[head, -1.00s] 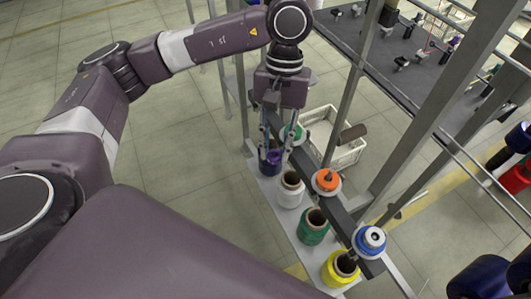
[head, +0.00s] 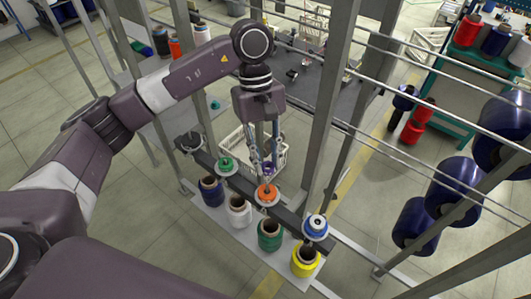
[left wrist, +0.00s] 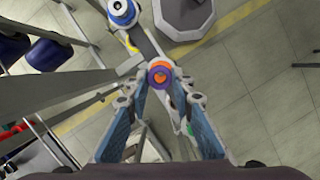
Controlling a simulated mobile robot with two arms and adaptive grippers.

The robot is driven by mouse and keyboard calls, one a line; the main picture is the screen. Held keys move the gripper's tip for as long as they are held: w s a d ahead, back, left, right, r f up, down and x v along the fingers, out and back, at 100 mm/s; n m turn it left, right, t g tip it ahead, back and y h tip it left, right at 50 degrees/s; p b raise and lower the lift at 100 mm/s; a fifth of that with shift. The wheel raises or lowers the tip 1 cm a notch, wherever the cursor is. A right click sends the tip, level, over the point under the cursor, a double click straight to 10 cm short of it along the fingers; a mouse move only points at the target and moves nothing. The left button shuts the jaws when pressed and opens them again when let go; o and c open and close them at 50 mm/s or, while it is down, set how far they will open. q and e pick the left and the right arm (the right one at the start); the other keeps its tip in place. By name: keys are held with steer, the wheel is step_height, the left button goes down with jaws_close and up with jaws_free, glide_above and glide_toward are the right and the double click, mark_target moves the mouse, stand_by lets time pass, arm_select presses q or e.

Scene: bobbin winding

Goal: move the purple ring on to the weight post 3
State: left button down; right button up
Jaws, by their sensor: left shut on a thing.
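The purple ring (left wrist: 152,78) is between the fingertips of my left gripper (head: 263,163), which is shut on it. In the head view, a bit of the purple ring (head: 270,168) shows at the fingertips, just above the orange weight post (head: 267,194). In the left wrist view, the orange post (left wrist: 162,76) shows through the ring's hole, nearly centred. I cannot tell whether the post's tip is inside the ring. The green post (head: 226,166) and the blue post (head: 315,226) stand on either side along the dark rail (head: 288,215). My right gripper is out of view.
A row of navy (head: 211,191), white (head: 239,212), green (head: 270,236) and yellow (head: 305,261) bobbins stands in front of the rail. A white crate (head: 234,150) is behind it. Grey uprights (head: 325,120) rise close to the right of my gripper.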

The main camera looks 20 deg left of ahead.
mark_target(267, 186)
arm_select(q)
step_height(267, 186, down, 4)
steer(key=shift+s+b, duration=0.1)
steer(key=shift+b, duration=0.45)
steer(key=shift+r, duration=0.25)
steer(key=shift+b, duration=0.3)
steer(key=shift+f, duration=0.1)
steer(key=shift+f+b, duration=2.65)
steer(key=shift+b, duration=0.3)
